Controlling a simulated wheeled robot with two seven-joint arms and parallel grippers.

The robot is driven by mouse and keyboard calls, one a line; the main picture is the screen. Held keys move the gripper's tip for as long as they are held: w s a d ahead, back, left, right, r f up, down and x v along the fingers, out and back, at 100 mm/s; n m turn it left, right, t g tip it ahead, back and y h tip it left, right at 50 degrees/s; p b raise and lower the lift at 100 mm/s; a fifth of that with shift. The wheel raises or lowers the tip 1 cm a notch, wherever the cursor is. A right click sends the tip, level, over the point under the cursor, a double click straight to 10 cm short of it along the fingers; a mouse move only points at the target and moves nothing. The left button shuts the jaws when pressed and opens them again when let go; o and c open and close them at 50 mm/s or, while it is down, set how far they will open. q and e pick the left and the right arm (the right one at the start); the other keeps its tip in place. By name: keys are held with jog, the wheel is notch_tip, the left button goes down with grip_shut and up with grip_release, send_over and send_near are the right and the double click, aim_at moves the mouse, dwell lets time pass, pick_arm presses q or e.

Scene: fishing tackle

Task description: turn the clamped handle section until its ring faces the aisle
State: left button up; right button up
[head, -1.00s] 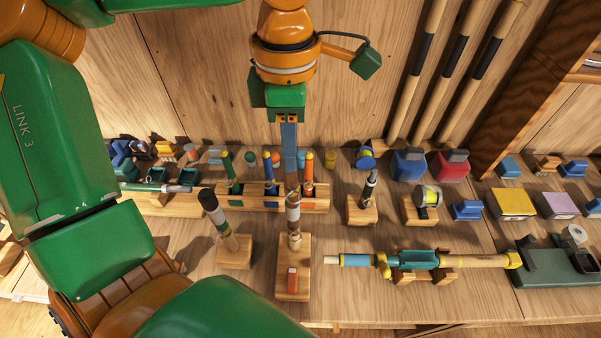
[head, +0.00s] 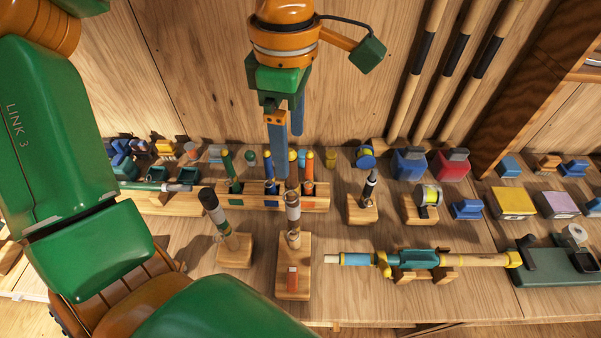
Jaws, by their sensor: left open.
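An upright handle section (head: 293,212), grey-brown with pale bands, stands in a wooden clamp block (head: 293,262) with a red piece (head: 292,278) at its front. I cannot make out for sure which way its ring faces. My left gripper (head: 288,156) points down just above and behind the section's top. Its two blue fingers are apart with nothing between them, and the section looks free of them. My right gripper is not in view.
A second, tilted handle (head: 214,210) stands in a block close on the left. A rack (head: 313,203) of coloured handles is right behind. A teal and yellow rod piece (head: 415,259) lies in a cradle on the right. Bare bench shows between.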

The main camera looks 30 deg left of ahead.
pick_arm(q)
notch_tip(320, 180, up, 6)
jog(key=shift+r, duration=0.25)
dwell(0.5)
